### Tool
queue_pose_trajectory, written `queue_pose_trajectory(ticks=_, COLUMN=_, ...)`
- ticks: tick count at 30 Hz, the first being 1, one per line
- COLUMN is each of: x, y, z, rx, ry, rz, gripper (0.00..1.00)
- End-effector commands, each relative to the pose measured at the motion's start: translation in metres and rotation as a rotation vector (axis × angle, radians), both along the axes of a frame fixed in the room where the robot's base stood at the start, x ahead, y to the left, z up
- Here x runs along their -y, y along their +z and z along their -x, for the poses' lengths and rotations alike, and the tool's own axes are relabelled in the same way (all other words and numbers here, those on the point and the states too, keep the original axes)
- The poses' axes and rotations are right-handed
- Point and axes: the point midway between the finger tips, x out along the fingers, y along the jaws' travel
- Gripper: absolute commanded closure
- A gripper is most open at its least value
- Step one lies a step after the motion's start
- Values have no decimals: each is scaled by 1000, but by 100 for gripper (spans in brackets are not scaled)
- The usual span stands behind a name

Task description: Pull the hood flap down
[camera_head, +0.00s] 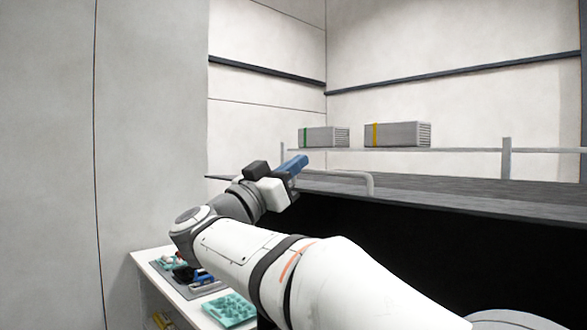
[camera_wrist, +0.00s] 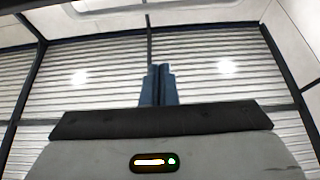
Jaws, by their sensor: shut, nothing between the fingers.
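What looks like the hood flap is a wide dark-grey panel (camera_head: 450,195) crossing the right half of the head view, raised and seen nearly edge-on. A pale bent bar handle (camera_head: 355,175) sticks out at its left front. My gripper (camera_head: 293,165), with blue fingers, is at the left end of this handle in the head view; I cannot tell whether it touches it. In the wrist view the blue fingers (camera_wrist: 159,84) are together and empty, pointing at a slatted, dark-framed surface. A pale bar (camera_wrist: 170,20) crosses the top of that view.
Below left is a white counter (camera_head: 150,262) with a teal tray (camera_head: 230,310) and small items. A dark opening lies under the panel.

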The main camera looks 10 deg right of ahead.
Motion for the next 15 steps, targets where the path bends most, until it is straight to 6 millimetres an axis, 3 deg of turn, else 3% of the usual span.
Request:
queue_pose_trajectory(ticks=9, x=51, y=36, z=-36, rx=0, ry=-4, rz=1, gripper=100)
queue_pose_trajectory(ticks=15, x=52, y=3, z=-38, rx=-3, ry=0, rz=2, gripper=100)
